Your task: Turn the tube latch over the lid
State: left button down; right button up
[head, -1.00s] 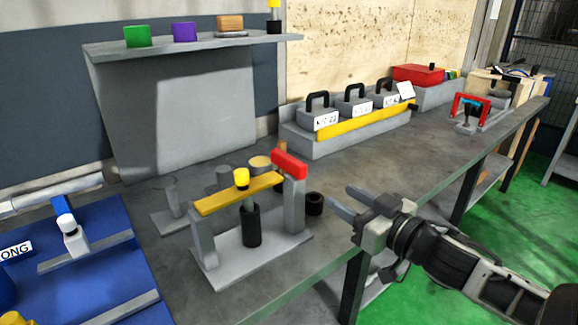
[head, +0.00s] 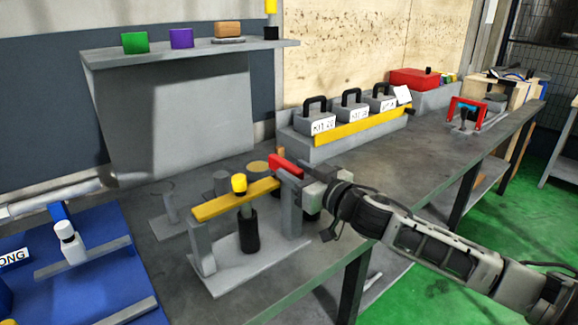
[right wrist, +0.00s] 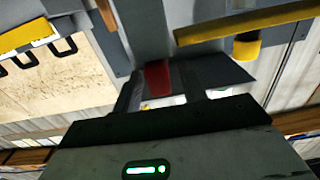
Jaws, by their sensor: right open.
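A grey fixture stands on the bench with a yellow bar (head: 215,206) running toward its right post (head: 291,218). A black tube (head: 248,232) with a yellow cap (head: 239,184) stands upright at the bar. A red block (head: 283,163), which looks like the latch, sits on top of the right post. My right gripper (head: 290,178) is open at the red block, coming from the right. In the right wrist view the red block (right wrist: 157,78) shows between the fingers (right wrist: 160,92); contact cannot be told. The gripper partly hides the post and block. My left gripper is out of view.
A blue board (head: 85,275) lies at the left. A grey shelf (head: 200,50) with coloured blocks stands behind. A rack of handled kits (head: 330,145) stands farther back. The bench (head: 395,160) is clear right of the fixture.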

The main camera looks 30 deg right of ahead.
jog(key=shift+w+r, duration=0.1)
jog(key=shift+w, duration=0.85)
jog(key=shift+w+a, duration=0.1)
jog(key=shift+w, duration=0.25)
grip_shut()
